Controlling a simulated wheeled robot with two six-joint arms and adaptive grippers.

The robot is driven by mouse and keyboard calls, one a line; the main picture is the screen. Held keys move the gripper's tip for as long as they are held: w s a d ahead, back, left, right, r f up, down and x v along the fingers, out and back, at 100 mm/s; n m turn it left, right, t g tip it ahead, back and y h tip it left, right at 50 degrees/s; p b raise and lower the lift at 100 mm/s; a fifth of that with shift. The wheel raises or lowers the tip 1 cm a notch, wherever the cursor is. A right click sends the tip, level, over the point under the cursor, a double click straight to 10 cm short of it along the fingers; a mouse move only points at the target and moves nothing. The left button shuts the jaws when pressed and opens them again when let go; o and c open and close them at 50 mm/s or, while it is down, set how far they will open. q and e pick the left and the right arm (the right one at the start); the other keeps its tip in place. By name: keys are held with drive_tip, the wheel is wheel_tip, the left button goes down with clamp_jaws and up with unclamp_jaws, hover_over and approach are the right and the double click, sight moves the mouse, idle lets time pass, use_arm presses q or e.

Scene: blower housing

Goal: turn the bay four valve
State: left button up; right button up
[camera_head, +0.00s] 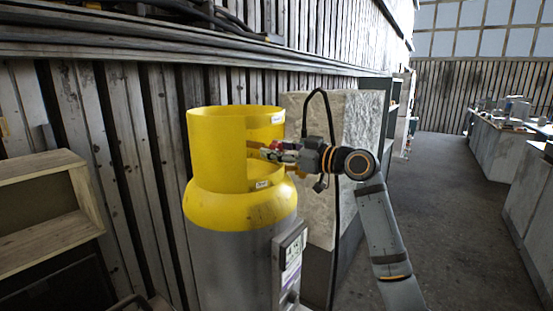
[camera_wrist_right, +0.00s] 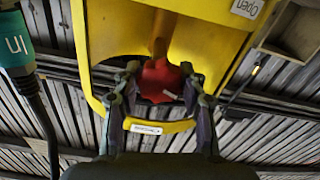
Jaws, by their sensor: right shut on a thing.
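The valve is a red star-shaped knob (camera_wrist_right: 160,80) inside the cut-out of the yellow collar on a tank (camera_head: 222,205). In the head view a little of the red knob (camera_head: 278,145) shows beside the fingers. My right gripper (camera_head: 270,152) reaches in from the right through the collar opening. In the right wrist view its two fingers (camera_wrist_right: 158,84) sit on either side of the red knob, shut on it. A white label reading "open" (camera_wrist_right: 247,8) is on the collar, and a smaller label (camera_wrist_right: 146,129) is on its lower rim. My left gripper is not in view.
A grey panel box (camera_head: 291,252) is on the tank's front. A pale stone-like block (camera_head: 350,115) stands just behind my right arm, with a black cable hanging before it. A wooden shelf (camera_head: 45,205) stands left. Open floor (camera_head: 440,215) lies right, before cluttered benches (camera_head: 505,145).

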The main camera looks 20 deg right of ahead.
drive_tip(key=n+b, duration=0.2)
drive_tip(key=n, duration=0.2)
drive_tip(key=shift+f, duration=0.15)
drive_tip(key=shift+n+b, duration=0.65)
drive_tip(key=shift+n, duration=1.15)
drive_tip(key=o, duration=1.2)
drive_tip(key=shift+c, duration=0.2)
